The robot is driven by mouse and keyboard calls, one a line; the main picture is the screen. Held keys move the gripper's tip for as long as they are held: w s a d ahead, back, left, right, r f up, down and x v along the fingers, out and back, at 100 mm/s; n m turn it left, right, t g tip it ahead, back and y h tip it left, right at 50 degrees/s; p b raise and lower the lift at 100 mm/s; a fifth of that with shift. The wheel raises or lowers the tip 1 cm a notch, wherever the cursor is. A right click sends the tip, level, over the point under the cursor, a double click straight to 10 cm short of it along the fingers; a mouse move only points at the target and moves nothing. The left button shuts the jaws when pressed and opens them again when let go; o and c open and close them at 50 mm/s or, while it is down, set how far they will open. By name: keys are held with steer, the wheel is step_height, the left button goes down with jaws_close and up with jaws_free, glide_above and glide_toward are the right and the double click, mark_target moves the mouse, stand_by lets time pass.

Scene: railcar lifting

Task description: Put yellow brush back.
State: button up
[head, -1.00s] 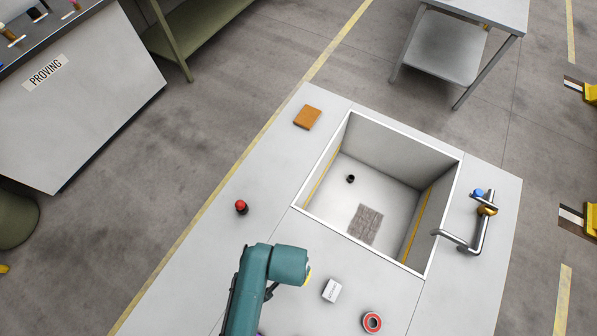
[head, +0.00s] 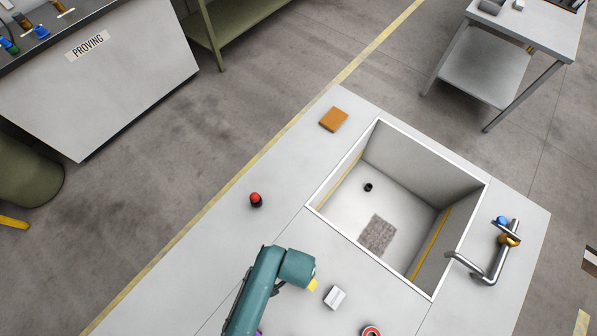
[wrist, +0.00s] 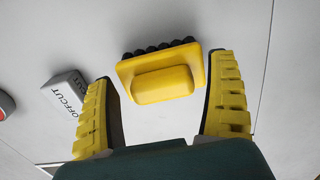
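The yellow brush (wrist: 162,80) has a block-shaped body with a raised grip and a row of dark bristles along its far edge. In the wrist view it lies ahead of my gripper (wrist: 162,66), in the gap between the two yellow-padded fingers. The fingers are open, with visible space on both sides of the brush. In the head view my teal arm covers most of the gripper area. A small yellow patch shows beside the arm, and I cannot tell whether it is brush or finger.
A white block marked OFFCUT (wrist: 66,92) lies left of my gripper; the head view shows it too (head: 335,297). A red ring (head: 371,332), red knob (head: 256,199) and orange block (head: 333,119) are on the counter. The sink (head: 330,221) and tap (head: 487,272) are beyond.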

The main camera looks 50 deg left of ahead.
step_height(320, 180, up, 12)
steer(key=p, duration=0.2)
steer(key=w+d+r+m+t+y, duration=0.15)
steer(key=w+r+t, duration=0.45)
steer(key=w+r, duration=0.65)
steer(key=w+d+r+t+y, duration=0.15)
steer(key=w+r+t, duration=0.6)
steer(key=r, duration=0.75)
steer(key=s+d+r+t+h, duration=0.1)
steer(key=d+r+t, duration=0.2)
steer(key=r, duration=0.6)
steer(key=s+d+r+t+h, duration=0.1)
steer(key=d+r, duration=0.3)
steer(key=r, duration=0.6)
steer(key=s+d+r+t+h, duration=0.1)
steer(key=d+r+t, duration=0.3)
steer(key=r, duration=0.5)
steer(key=shift+s+d+r+m+t, duration=0.2)
steer(key=shift+r+m+t, duration=0.15)
